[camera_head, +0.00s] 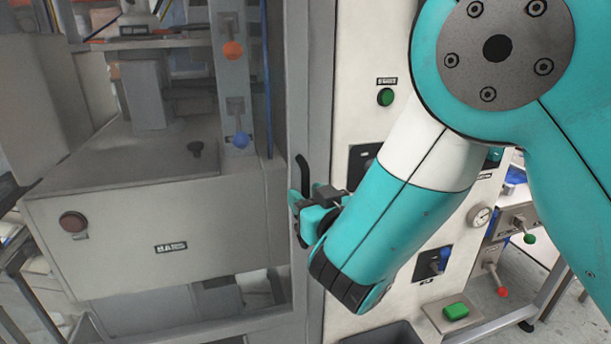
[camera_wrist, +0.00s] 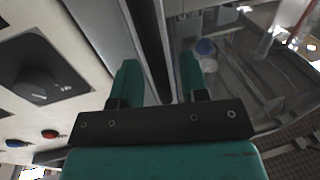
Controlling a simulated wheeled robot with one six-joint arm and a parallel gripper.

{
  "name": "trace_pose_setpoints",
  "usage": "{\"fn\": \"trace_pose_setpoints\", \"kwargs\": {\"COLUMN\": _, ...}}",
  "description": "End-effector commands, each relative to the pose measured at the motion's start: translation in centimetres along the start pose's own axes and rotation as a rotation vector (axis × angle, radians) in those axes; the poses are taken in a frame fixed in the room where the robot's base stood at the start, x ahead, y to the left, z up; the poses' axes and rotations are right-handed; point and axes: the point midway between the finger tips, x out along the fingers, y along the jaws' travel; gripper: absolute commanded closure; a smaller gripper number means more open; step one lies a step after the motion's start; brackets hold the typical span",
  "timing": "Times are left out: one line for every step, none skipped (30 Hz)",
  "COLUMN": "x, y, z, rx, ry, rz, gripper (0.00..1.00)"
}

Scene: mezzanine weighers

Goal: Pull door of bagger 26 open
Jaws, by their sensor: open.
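The door (camera_head: 232,200) is a see-through panel in a grey frame on the left of the head view, and it looks shut. Its black upright handle (camera_head: 302,172) stands on the frame's right edge. My gripper (camera_head: 299,204) is at the lower part of this handle. In the wrist view my gripper (camera_wrist: 160,78) is open, with one green finger on each side of a dark bar (camera_wrist: 148,35) that looks like the handle. Whether the fingers touch it I cannot tell. My forearm hides part of the cabinet behind. No number 26 is readable.
The pale control panel (camera_head: 355,105) right of the door carries a green button (camera_head: 385,97) and black knobs, one of them (camera_head: 434,263) low down. A gauge (camera_head: 480,216) and a bench with valves stand at the right.

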Motion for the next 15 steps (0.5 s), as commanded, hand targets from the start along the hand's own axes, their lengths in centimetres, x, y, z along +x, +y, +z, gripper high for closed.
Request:
{"fn": "trace_pose_setpoints", "kwargs": {"x": 0.36, "y": 0.03, "z": -0.31, "rx": 0.000, "ry": -0.002, "rz": 0.001, "gripper": 0.59}}
{"fn": "trace_pose_setpoints", "kwargs": {"x": 0.51, "y": 0.03, "z": -0.23, "rx": 0.000, "ry": -0.002, "rz": 0.001, "gripper": 0.59}}
{"fn": "trace_pose_setpoints", "kwargs": {"x": 0.69, "y": 0.03, "z": -0.19, "rx": 0.000, "ry": -0.001, "rz": 0.001, "gripper": 0.59}}
{"fn": "trace_pose_setpoints", "kwargs": {"x": 0.80, "y": 0.03, "z": -0.15, "rx": 0.000, "ry": -0.001, "rz": 0.001, "gripper": 0.59}}
{"fn": "trace_pose_setpoints", "kwargs": {"x": 0.88, "y": 0.03, "z": -0.09, "rx": 0.000, "ry": -0.001, "rz": 0.001, "gripper": 0.59}}
{"fn": "trace_pose_setpoints", "kwargs": {"x": 0.95, "y": 0.04, "z": -0.01, "rx": 0.000, "ry": -0.001, "rz": 0.001, "gripper": 0.59}}
{"fn": "trace_pose_setpoints", "kwargs": {"x": 0.99, "y": 0.04, "z": 0.04, "rx": 0.000, "ry": -0.001, "rz": 0.001, "gripper": 0.59}}
{"fn": "trace_pose_setpoints", "kwargs": {"x": 1.01, "y": 0.04, "z": 0.07, "rx": 0.000, "ry": -0.001, "rz": 0.001, "gripper": 0.59}}
{"fn": "trace_pose_setpoints", "kwargs": {"x": 1.02, "y": 0.04, "z": 0.10, "rx": 0.000, "ry": -0.001, "rz": 0.000, "gripper": 0.59}}
{"fn": "trace_pose_setpoints", "kwargs": {"x": 1.02, "y": 0.04, "z": 0.12, "rx": 0.000, "ry": 0.000, "rz": 0.000, "gripper": 0.59}}
{"fn": "trace_pose_setpoints", "kwargs": {"x": 1.02, "y": 0.04, "z": 0.13, "rx": 0.000, "ry": 0.000, "rz": 0.000, "gripper": 0.59}}
{"fn": "trace_pose_setpoints", "kwargs": {"x": 1.02, "y": 0.04, "z": 0.14, "rx": 0.000, "ry": 0.000, "rz": 0.000, "gripper": 0.59}}
{"fn": "trace_pose_setpoints", "kwargs": {"x": 1.01, "y": 0.04, "z": 0.13, "rx": 0.000, "ry": 0.000, "rz": 0.000, "gripper": 0.59}}
{"fn": "trace_pose_setpoints", "kwargs": {"x": 1.01, "y": 0.04, "z": 0.13, "rx": 0.000, "ry": 0.000, "rz": 0.000, "gripper": 0.59}}
{"fn": "trace_pose_setpoints", "kwargs": {"x": 1.01, "y": 0.04, "z": 0.12, "rx": 0.000, "ry": 0.000, "rz": 0.000, "gripper": 0.64}}
